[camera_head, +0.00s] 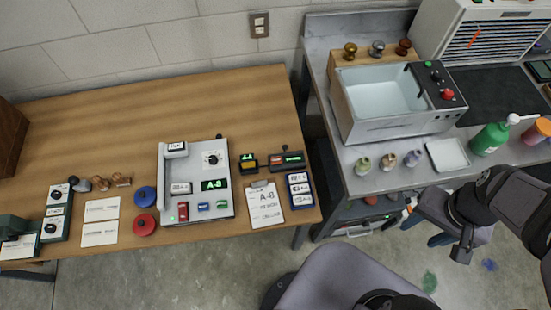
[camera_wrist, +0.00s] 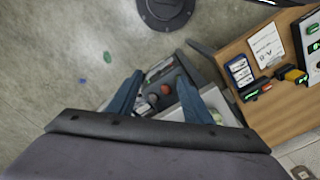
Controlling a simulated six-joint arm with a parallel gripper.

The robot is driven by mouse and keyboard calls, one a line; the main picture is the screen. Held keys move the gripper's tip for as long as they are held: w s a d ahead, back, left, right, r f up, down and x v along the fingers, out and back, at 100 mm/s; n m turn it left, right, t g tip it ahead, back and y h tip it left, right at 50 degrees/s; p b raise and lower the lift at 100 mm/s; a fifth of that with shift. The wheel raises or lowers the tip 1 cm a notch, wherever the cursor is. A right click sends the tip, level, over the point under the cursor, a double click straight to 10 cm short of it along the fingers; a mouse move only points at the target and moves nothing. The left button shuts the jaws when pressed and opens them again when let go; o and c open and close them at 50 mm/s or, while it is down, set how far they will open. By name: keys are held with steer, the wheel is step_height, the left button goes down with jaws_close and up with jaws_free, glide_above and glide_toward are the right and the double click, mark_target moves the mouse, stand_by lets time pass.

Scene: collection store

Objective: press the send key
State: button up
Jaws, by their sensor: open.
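A light grey console (camera_head: 192,163) lies on the wooden table in the head view. It carries a green-lit display (camera_head: 215,184) reading A-8, a dial, a red control (camera_head: 183,211), a blue key (camera_head: 204,206) and a green key (camera_head: 222,205). I cannot read which key is marked send. My gripper (camera_head: 418,234) is at the right, over the floor in front of the metal bench, well apart from the console. In the wrist view my gripper (camera_wrist: 158,78) has its two blue fingers spread with nothing held between them. Part of the console (camera_wrist: 312,28) shows at the right edge there.
A clipboard (camera_head: 265,206) and small display units stand right of the console; red (camera_head: 144,225) and blue (camera_head: 145,196) round pieces lie left. The metal bench (camera_head: 352,165) holds a basin (camera_head: 350,115). The table's back is clear.

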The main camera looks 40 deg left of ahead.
steer(key=shift+c, duration=0.7)
jaws_close()
stand_by(0.9)
